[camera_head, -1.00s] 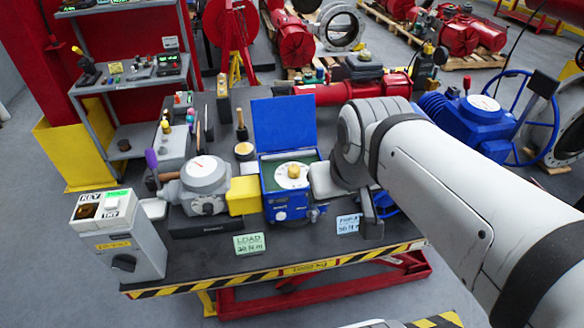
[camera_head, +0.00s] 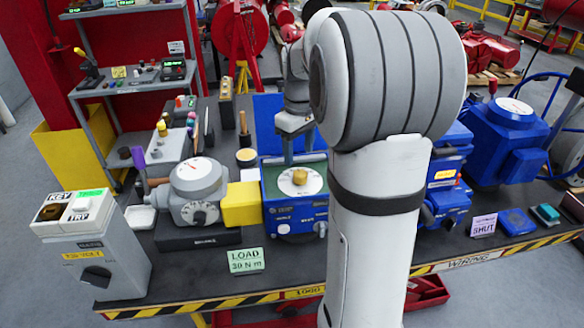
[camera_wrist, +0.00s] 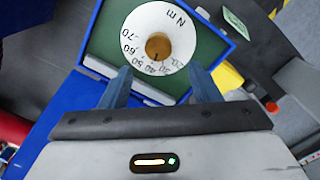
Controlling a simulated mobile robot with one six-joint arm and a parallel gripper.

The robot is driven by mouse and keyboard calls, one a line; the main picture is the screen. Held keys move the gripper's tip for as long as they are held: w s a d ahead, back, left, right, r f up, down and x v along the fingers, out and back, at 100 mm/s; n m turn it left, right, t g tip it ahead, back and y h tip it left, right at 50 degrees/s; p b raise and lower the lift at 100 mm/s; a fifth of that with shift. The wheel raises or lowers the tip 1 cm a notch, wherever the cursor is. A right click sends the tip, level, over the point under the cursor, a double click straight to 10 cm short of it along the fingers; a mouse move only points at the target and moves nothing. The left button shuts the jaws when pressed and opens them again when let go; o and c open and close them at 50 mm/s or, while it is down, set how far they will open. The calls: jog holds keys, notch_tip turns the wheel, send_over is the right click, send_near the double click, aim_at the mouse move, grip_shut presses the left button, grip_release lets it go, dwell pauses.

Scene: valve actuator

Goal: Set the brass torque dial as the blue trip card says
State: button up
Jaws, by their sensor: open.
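The brass torque dial (camera_head: 299,177) is a round knob on a white scale plate in the open blue case (camera_head: 282,227). In the wrist view the brass dial (camera_wrist: 158,46) sits inside a scale lettered N m. Its small dark mark faces the numbers near 40 and 30; the exact reading is unclear. My gripper (camera_wrist: 160,88) is open, its fingers apart on the near side of the dial, not gripping it. In the head view my gripper (camera_head: 298,155) is just above the dial. The blue trip card is hidden behind my arm.
A pale green LOAD card (camera_head: 246,260) stands at the front edge. A grey gauge unit (camera_head: 199,190) and yellow block (camera_head: 241,204) are left of the case. The case's raised blue lid (camera_head: 268,118) is behind the dial. A lilac SHUT card (camera_head: 483,225) is at right.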

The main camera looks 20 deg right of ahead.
aim_at(301, 173)
jog(key=f, duration=0.7)
jog(key=shift+s+d+p, duration=0.15)
jog(key=shift+s+p, duration=0.05)
jog(key=shift+p, duration=0.15)
jog(key=shift+c, duration=0.4)
jog(key=shift+r, duration=0.1)
jog(key=c, duration=0.9)
